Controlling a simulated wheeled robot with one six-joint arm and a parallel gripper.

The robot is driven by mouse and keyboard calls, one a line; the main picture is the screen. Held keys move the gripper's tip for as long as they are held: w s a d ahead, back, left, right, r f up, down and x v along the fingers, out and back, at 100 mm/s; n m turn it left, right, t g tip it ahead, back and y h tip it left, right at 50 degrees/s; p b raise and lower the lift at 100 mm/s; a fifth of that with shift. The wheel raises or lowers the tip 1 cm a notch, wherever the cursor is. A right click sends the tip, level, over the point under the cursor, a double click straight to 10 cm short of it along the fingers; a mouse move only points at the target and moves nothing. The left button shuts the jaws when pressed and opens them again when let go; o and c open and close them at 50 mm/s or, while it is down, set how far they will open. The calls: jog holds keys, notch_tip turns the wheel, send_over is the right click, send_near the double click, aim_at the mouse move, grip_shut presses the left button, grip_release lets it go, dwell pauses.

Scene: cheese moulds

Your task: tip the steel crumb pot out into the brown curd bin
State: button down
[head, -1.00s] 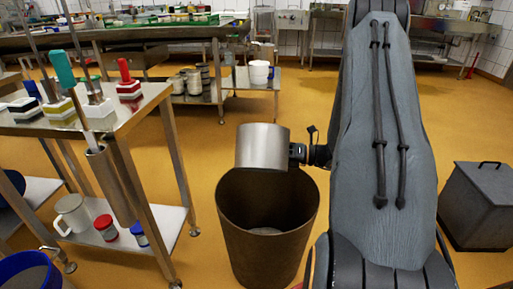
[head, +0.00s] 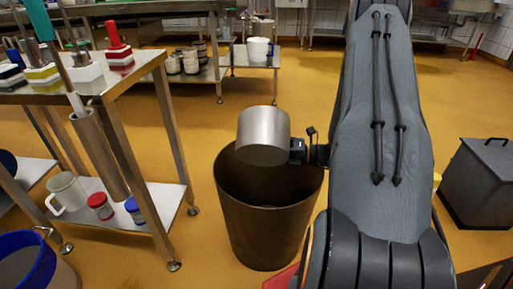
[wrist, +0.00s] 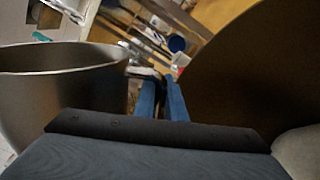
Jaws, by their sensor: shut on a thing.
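The steel crumb pot (head: 263,136) is a plain silvery cylinder, held over the mouth of the brown curd bin (head: 265,225). Its lower part overlaps the bin's back rim in the head view. It looks tilted, and its opening faces away from the head camera. My gripper (head: 299,151) is at the pot's right side, shut on it. In the wrist view, the pot (wrist: 75,85) is on the left with its rim showing, beside the blue fingers (wrist: 162,80). The bin's dark wall (wrist: 260,75) fills the right. The pot's contents are hidden.
A steel trolley (head: 150,75) with brushes stands at left; its lower shelf holds a white jug (head: 66,192) and small red- and blue-lidded jars. A grey lidded box (head: 480,185) stands at right. Floor between trolley and bin is clear.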

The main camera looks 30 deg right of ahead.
jog(key=shift+s+a+r+m+p, duration=0.4)
jog(key=shift+s+m+p, duration=0.15)
jog(key=shift+m+p, duration=1.3)
jog(key=shift+s+a+r+m+p, duration=0.35)
jog(key=shift+s+m+p, duration=0.2)
jog(key=shift+m+p, duration=1.25)
jog(key=shift+s+a+r+m+p, duration=0.45)
jog(key=shift+m+p, duration=0.95)
jog(key=shift+m, duration=0.85)
jog(key=shift+s+f, duration=0.1)
jog(key=shift+f, duration=0.05)
